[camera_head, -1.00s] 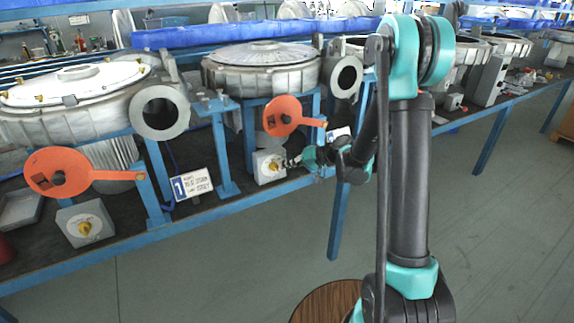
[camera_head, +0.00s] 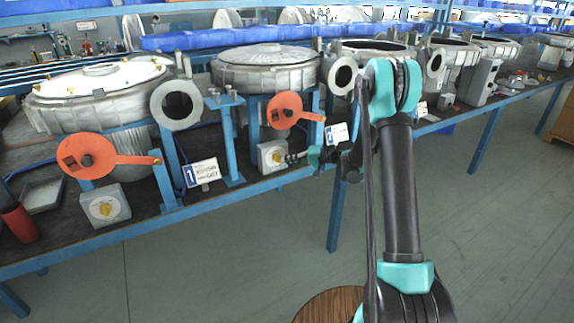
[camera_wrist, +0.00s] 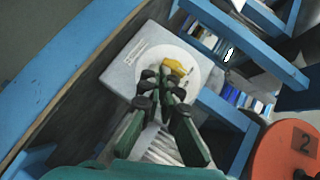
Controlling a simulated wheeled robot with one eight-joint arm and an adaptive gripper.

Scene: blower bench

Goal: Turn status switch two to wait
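Status switch two is a grey box (camera_head: 272,155) with a white round dial and a yellow knob, low on the bench in the head view. In the wrist view its box (camera_wrist: 135,58) fills the middle, and the yellow knob (camera_wrist: 176,69) sits on the dial. My gripper (camera_head: 291,158) is just right of the switch in the head view. In the wrist view my gripper (camera_wrist: 160,82) has its fingertips over the dial, close to the knob, with a narrow gap between them. I cannot tell whether they touch the knob. The dial's markings are partly hidden and unreadable.
An orange disc marked 2 (camera_wrist: 298,148) is close by in the wrist view; its lever (camera_head: 290,111) hangs above the switch in the head view. Another switch box (camera_head: 104,207) is at left, near sign 1 (camera_head: 202,173). Blue bench legs and frame surround the switch.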

